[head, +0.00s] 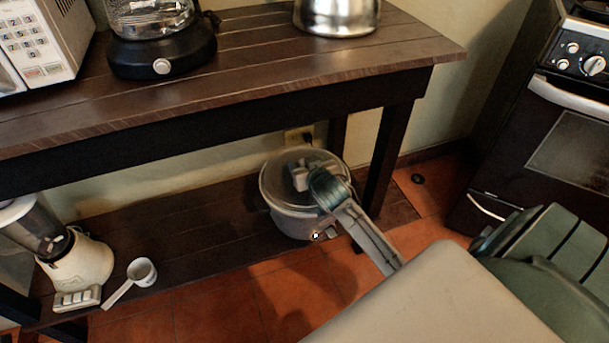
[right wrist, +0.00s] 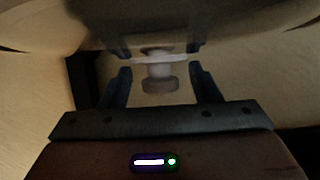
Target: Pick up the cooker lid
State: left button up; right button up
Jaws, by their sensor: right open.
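The cooker lid (head: 277,178) sits on the silver cooker (head: 292,222), which stands on the low shelf under the table. My right gripper (head: 301,174) is above the lid, close to its middle, with my arm reaching in from the lower right. In the right wrist view the lid (right wrist: 235,28) fills the top, and its knob (right wrist: 160,84) is between the two open fingers of my right gripper (right wrist: 158,72). There is a gap on each side of the knob. My wrist hides part of the lid in the head view. My left gripper is not in view.
The dark table top (head: 265,55) overhangs the low shelf (head: 190,232), and a table leg (head: 386,155) stands right of the cooker. A blender (head: 78,268) and white measuring cup (head: 140,272) are at left. A black stove (head: 560,130) stands right.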

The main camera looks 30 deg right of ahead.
jog(key=c, duration=1.2)
grip_shut()
jog(key=shift+r, duration=0.15)
